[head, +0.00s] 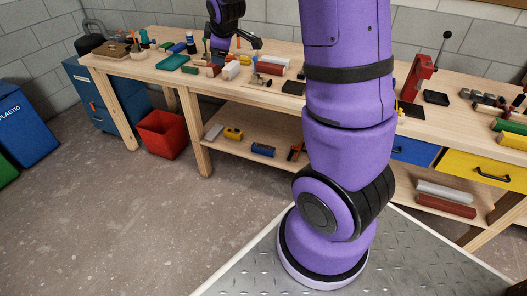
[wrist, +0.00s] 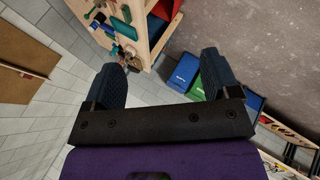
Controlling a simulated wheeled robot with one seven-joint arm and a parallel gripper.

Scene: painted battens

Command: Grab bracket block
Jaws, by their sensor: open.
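I cannot tell for sure which thing is the bracket block. Several small blocks lie on the workbench (head: 150,75) around and below my gripper in the head view, among them a white block (head: 232,70) and a dark red block (head: 271,68). In the wrist view my gripper (wrist: 162,68) is open, its two dark fingers wide apart with nothing between them. In the head view, the end of my arm is over the left half of the bench. My purple arm hides the middle of the bench.
A red press (head: 420,78) stands at the right. A red bin (head: 162,133) and a blue cabinet (head: 93,96) are at the left end. The floor in front is clear.

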